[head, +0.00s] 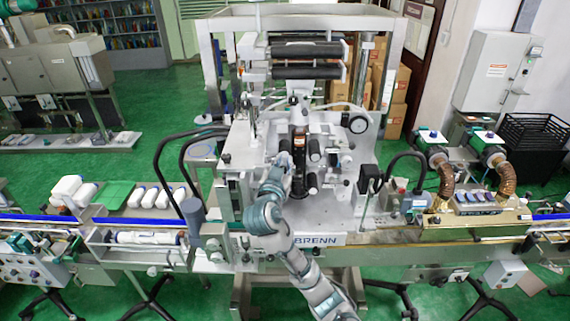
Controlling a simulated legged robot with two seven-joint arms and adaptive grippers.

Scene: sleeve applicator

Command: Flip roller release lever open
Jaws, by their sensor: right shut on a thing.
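The sleeve applicator (330,130) stands in the middle, with black rollers (314,150) on its front plate. My right arm reaches up from the bottom of the head view. My right gripper (286,160) is at the front plate, just left of the dark vertical sleeve column (299,165). It is shut on a small part there, probably the roller release lever. The gripper covers that part, so its shape and its open or closed position cannot be made out. My left gripper is not in view.
A conveyor (400,236) runs across the front. White bottles (150,197) lie on a table at left. Black hoses arch on both sides of the applicator. A brass-coloured unit (475,222) with copper hoses stands at right. Upper black rollers (306,73) sit above the front plate.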

